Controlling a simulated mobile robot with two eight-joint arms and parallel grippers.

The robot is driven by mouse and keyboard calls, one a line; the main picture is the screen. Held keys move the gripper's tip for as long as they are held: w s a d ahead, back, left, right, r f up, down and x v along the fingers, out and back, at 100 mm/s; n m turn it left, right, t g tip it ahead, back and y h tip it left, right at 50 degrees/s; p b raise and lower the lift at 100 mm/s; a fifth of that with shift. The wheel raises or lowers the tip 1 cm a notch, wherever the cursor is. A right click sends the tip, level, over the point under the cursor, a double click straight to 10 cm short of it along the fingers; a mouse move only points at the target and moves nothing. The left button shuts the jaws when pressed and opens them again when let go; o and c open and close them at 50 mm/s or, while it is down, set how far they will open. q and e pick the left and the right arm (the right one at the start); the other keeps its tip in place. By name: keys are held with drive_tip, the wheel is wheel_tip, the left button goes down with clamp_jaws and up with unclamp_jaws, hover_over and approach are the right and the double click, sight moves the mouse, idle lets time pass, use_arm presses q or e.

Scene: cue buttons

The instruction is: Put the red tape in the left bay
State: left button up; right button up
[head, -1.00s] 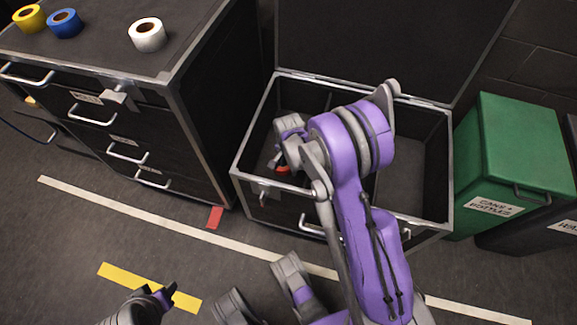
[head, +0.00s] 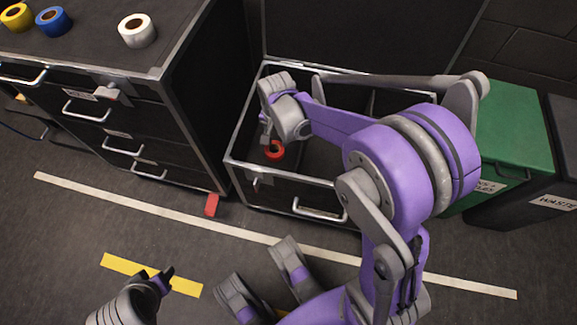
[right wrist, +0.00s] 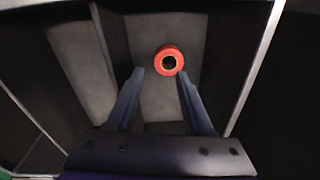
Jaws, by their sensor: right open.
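The red tape (head: 277,154) lies in the left bay of the open black case (head: 232,147). In the right wrist view the tape (right wrist: 169,49) shows as a red ring with a dark hole, on the grey bay floor. My right gripper (head: 266,138) is over the left bay, just above the tape in the head view. In the right wrist view its two fingers (right wrist: 160,73) are spread with nothing held; the tape appears beyond the tips, nearer the right one. My left gripper (head: 166,277) is low at the left over the floor, away from the case; its opening is unclear.
A black drawer cabinet (head: 180,75) stands left of the case, with yellow (head: 14,22), blue (head: 52,28) and white (head: 137,40) tapes on top. A green bin (head: 520,130) stands to the right. My right arm hides much of the right bay.

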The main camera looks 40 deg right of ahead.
drive_tip(key=s+a+r+n, duration=0.1)
drive_tip(key=s+r, duration=0.1)
drive_tip(key=s+a+r+n+t, duration=0.1)
drive_tip(key=s+a+r+n, duration=0.1)
drive_tip(key=s, duration=0.1)
drive_tip(key=s+a+r+n, duration=0.1)
drive_tip(key=s+r+n, duration=0.1)
drive_tip(key=s, duration=0.1)
drive_tip(key=shift+a+t, duration=0.3)
drive_tip(key=s+a+n+t, duration=0.2)
drive_tip(key=s+n, duration=0.4)
drive_tip(key=s, duration=0.3)
drive_tip(key=shift+s+a+r+n, duration=0.25)
drive_tip(key=shift+s+a+n, duration=0.1)
drive_tip(key=shift+a, duration=0.3)
